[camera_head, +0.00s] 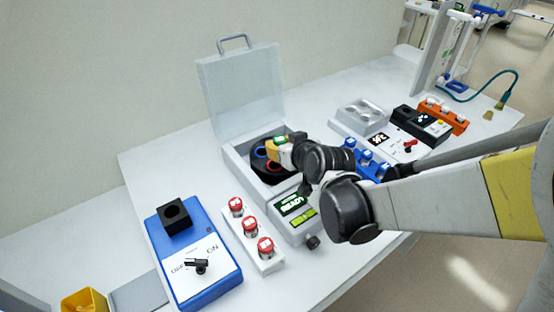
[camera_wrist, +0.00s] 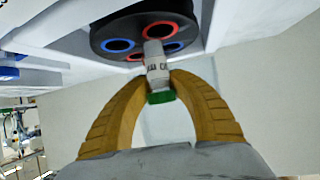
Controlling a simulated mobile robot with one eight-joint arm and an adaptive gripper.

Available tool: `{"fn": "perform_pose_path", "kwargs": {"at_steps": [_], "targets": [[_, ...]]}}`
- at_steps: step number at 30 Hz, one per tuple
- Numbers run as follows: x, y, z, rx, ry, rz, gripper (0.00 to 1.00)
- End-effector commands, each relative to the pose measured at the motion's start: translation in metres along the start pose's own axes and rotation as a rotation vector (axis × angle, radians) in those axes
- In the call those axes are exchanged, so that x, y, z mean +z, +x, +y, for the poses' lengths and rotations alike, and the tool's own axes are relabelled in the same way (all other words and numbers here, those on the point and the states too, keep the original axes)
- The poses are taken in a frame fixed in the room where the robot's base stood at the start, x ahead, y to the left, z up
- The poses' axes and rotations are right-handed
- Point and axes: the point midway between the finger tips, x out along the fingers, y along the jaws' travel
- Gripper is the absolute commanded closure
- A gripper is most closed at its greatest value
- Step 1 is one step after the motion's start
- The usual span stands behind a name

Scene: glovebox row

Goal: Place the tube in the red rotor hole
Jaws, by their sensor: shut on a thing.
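My gripper (camera_wrist: 160,88) has its yellow fingers shut on a tube (camera_wrist: 157,68) with a white printed label and a green cap. The black rotor (camera_wrist: 100,40) has red-rimmed and blue-rimmed holes and fills the top of the wrist view. The tube's far end points at the rotor and overlaps the near edge of a red-rimmed hole (camera_wrist: 158,29); I cannot tell whether it has entered. In the head view my gripper (camera_head: 280,150) is over the right part of the rotor (camera_head: 258,174) in the open centrifuge (camera_head: 236,160), and largely hides the tube.
The centrifuge's clear lid (camera_head: 240,95) stands raised behind the rotor. A blue device (camera_head: 205,290) stands left; a blue rack (camera_head: 368,164) is close to my arm on the right.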

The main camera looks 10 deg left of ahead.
Motion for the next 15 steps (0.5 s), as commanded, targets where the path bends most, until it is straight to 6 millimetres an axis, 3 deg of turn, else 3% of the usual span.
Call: {"fn": "perform_pose_path", "kwargs": {"at_steps": [4, 15], "targets": [[0.007, 0.005, -0.013, 0.0, -0.001, 0.001, 1.0], [0.043, 0.025, -0.013, 0.001, 0.0, 0.001, 1.0]]}}
